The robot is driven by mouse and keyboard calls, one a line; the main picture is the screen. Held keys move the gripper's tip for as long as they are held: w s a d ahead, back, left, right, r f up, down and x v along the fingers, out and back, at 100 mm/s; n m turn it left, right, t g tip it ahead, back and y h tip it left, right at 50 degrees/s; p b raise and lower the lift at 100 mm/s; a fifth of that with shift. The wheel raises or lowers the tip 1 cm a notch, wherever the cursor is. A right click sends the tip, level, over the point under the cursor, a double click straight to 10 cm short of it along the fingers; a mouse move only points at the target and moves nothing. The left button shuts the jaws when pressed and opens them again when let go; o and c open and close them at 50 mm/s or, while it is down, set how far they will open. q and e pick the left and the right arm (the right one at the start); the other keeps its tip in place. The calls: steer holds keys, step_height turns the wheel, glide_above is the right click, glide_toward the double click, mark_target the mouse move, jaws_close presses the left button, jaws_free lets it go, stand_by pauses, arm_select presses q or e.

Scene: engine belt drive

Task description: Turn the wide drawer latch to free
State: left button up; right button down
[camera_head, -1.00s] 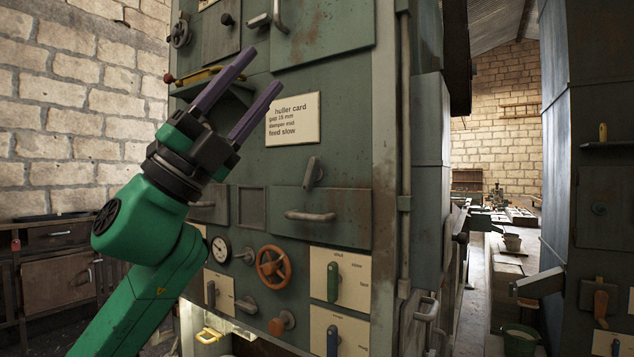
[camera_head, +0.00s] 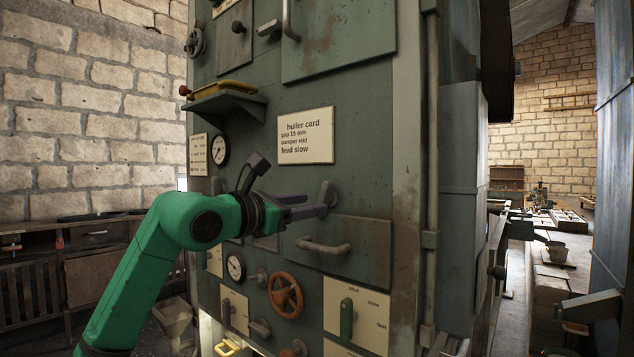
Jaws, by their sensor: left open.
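The wide drawer (camera_head: 362,252) is a green panel with a grey bar handle (camera_head: 323,246) on the front of the machine. Its latch (camera_head: 326,194) is a small grey lever at the drawer's top edge, standing roughly upright; its lower part is partly hidden by my gripper. My left gripper (camera_head: 316,206) is open, with its purple fingers pointing right at the latch. The fingertips overlap the latch in the picture; I cannot tell whether they touch it. My right gripper is not in view.
A huller card (camera_head: 306,136) is fixed above the drawer. Below are an orange handwheel (camera_head: 286,295), a gauge (camera_head: 235,267) and a green lever (camera_head: 347,318) on a plate. A shelf (camera_head: 226,102) juts out at upper left.

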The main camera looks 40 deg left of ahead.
mark_target(320, 202)
arm_select(q)
steer(key=w, duration=0.1)
steer(key=w+p, duration=0.1)
steer(key=shift+w+r, duration=0.3)
steer(key=shift+w, duration=0.05)
steer(key=shift+w+f, duration=0.15)
steer(key=shift+f, duration=0.1)
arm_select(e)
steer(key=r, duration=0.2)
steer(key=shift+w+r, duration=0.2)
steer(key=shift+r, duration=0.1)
arm_select(q)
jaws_close()
